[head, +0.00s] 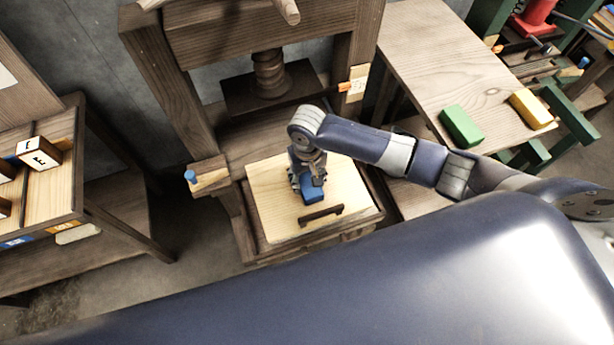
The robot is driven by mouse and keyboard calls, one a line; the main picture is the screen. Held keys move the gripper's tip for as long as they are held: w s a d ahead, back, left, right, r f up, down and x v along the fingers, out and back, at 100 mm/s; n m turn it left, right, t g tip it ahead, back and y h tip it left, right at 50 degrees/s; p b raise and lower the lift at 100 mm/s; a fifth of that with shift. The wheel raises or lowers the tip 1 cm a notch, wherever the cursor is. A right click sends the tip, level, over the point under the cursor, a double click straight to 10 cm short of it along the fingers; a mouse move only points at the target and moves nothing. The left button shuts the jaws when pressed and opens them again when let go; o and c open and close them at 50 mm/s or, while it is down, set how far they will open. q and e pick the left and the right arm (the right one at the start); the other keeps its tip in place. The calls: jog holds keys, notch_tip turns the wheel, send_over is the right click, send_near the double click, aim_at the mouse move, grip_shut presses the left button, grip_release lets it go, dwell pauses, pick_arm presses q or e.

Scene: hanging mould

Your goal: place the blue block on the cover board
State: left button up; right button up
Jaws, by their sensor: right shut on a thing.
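The blue block (312,195) is at the middle of the cover board, below my right gripper (309,188). My right gripper points down and is shut on the block. I cannot tell whether the block touches the board or is just above it. The cover board (270,205) is a pale wooden panel with a dark handle (321,213) near its front edge, lying on the bed of the wooden press. My left gripper is not in view.
The press screw and platen (268,85) hang behind the board, between wooden posts. A table (440,50) at right bears a green block (461,126) and a yellow block (531,109). A shelf (50,190) with lettered blocks stands at left.

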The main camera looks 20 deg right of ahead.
aim_at(308, 179)
jog(key=shift+f, duration=0.2)
jog(key=o, duration=1.1)
jog(key=shift+r, duration=0.25)
notch_tip(308, 179, up, 12)
jog(key=b, duration=0.1)
jog(key=shift+f, duration=0.2)
